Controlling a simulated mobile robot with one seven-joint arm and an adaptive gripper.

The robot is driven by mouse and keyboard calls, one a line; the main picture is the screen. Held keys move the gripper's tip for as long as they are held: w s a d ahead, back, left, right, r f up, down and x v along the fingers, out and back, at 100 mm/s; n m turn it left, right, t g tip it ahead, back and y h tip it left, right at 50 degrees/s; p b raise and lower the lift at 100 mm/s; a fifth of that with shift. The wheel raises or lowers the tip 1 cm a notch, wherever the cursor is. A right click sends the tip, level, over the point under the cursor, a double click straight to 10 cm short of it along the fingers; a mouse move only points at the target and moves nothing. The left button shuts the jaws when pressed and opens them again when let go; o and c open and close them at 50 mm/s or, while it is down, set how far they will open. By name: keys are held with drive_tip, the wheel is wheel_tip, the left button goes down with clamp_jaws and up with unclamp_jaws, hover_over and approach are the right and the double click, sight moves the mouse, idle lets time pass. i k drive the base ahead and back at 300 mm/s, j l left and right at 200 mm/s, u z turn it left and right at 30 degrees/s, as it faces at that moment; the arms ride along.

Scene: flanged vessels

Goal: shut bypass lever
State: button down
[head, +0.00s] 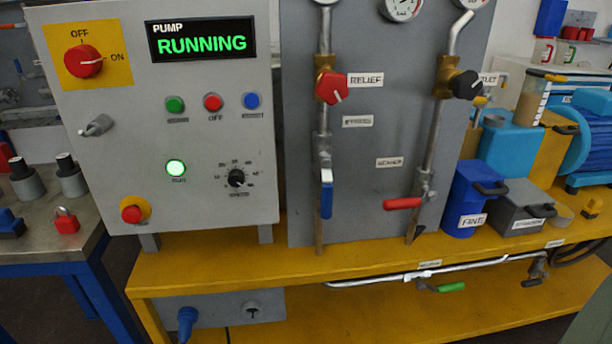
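A grey panel carries two vertical pipes with levers. The blue lever (327,193) on the left pipe hangs straight down, along its pipe. The red lever (403,203) on the right pipe lies nearly level, across its pipe. A green lever (449,287) sits on the low pipe (390,280) under the yellow bench edge and lies roughly along it. Small labels by the left pipe (357,121), the right pipe (389,162) and on the bench edge (429,264) are too blurred to read surely, so I cannot tell which lever is the bypass. My gripper is not in view.
The control box (170,110) at left shows PUMP RUNNING (201,41) and has a red selector knob. Red (332,87) and black (467,84) valve knobs sit above the levers.

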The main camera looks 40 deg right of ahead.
sight(327, 189)
drive_tip(key=z, duration=1.1)
drive_tip(key=k+l+u, duration=0.15)
drive_tip(key=k+l, duration=0.1)
